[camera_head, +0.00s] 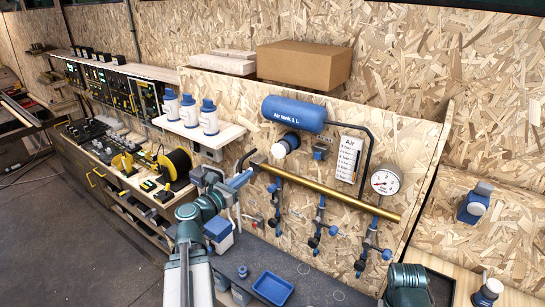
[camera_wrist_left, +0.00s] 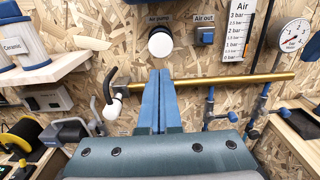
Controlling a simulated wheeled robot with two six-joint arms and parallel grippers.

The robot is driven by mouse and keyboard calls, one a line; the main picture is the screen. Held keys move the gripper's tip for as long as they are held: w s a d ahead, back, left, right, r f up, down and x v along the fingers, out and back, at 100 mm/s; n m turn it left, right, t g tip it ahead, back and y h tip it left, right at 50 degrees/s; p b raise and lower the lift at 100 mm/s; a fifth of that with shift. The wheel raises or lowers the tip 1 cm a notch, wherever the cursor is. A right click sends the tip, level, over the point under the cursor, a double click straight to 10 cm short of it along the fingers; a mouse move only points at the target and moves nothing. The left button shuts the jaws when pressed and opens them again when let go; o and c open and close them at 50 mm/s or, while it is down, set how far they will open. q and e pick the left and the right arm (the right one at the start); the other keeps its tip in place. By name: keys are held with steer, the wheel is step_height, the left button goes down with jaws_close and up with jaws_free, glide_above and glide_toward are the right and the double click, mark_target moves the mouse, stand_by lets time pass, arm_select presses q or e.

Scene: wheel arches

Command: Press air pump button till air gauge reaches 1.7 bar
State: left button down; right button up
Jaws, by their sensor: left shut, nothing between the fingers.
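The air pump button (camera_wrist_left: 160,42) is a white round cap on a dark base, under an "Air pump" label in the left wrist view. In the head view the air pump button (camera_head: 281,150) sits below the blue air tank (camera_head: 293,113). The round white air gauge (camera_head: 385,181) with a red needle stands at the right of the brass pipe; its reading is too small to tell. My left gripper (camera_head: 246,176) is shut and empty. In the left wrist view its blue fingertips (camera_wrist_left: 159,72) are just below the button, apparently apart from it. My right gripper is not in view.
An "Air out" control (camera_head: 320,152) and a bar scale (camera_head: 347,160) are right of the button. The brass pipe (camera_head: 340,199) with hanging valves runs below. A shelf with white bottles (camera_head: 209,118) is to the left. A blue tray (camera_head: 272,288) lies on the bench.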

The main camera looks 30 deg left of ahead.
mark_target(277, 152)
arm_select(q)
steer(key=w, duration=0.9)
steer(key=w+d, duration=0.1)
steer(key=w, duration=0.4)
steer(key=shift+d, duration=0.1)
steer(key=shift+w, duration=1.55)
steer(key=shift+s+d, duration=0.1)
steer(key=shift+s+d, duration=0.1)
steer(key=shift+s, duration=0.25)
steer(key=s+a, duration=0.1)
steer(key=s, duration=1.2)
steer(key=shift+s, duration=0.2)
steer(key=shift+a, duration=0.15)
